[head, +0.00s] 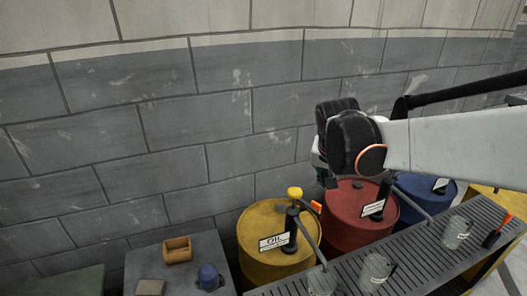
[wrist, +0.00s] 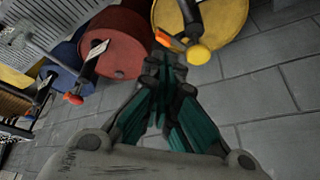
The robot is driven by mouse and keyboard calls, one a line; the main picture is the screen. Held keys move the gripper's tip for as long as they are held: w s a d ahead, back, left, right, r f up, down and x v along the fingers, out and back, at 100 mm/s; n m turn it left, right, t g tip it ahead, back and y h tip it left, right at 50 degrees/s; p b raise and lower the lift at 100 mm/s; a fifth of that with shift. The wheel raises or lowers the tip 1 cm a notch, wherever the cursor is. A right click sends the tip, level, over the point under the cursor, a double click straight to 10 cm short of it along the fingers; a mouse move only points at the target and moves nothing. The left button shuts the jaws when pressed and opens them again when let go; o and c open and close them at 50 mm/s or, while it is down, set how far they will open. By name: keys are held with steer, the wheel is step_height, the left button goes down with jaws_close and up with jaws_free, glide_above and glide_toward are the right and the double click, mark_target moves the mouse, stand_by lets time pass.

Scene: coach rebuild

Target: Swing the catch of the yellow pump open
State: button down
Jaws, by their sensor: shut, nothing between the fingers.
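The yellow drum (head: 254,225) carries a dark upright pump (head: 291,228) with a yellow knob (head: 295,193) and a spout reaching down to the right. A small orange catch (head: 316,206) sticks out on the pump's right side. In the wrist view, the yellow knob (wrist: 198,54) and orange catch (wrist: 164,40) lie just beyond my fingertips. My gripper (wrist: 164,62) is shut and empty. The fingertips look close to the catch, but I see no clear contact. In the head view my wrist hides most of the gripper, above the red drum.
A red drum (head: 345,232) and blue drum (head: 412,197) with their own pumps stand to the right. A grated bench (head: 345,280) with glass jars runs in front. A table at left holds a wooden box (head: 177,249) and blue jar (head: 208,277). A block wall (head: 160,130) stands behind.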

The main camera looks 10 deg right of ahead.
steer(key=w+d+f+m+g+h+p, duration=0.1)
steer(key=w+d+f+m+p, duration=0.1)
steer(key=w+d+f, duration=0.3)
steer(key=w+d+f+m+g+p, duration=0.1)
steer(key=w+f+m, duration=0.2)
steer(key=w, duration=0.4)
steer(key=b+x, duration=0.2)
steer(key=x, duration=0.9)
steer(key=s+a, duration=0.2)
steer(key=a, duration=0.1)
steer(key=shift+s+r, duration=0.4)
steer(key=shift+a, duration=0.1)
steer(key=shift+s+a+b, duration=0.45)
steer(key=shift+s+b, duration=0.05)
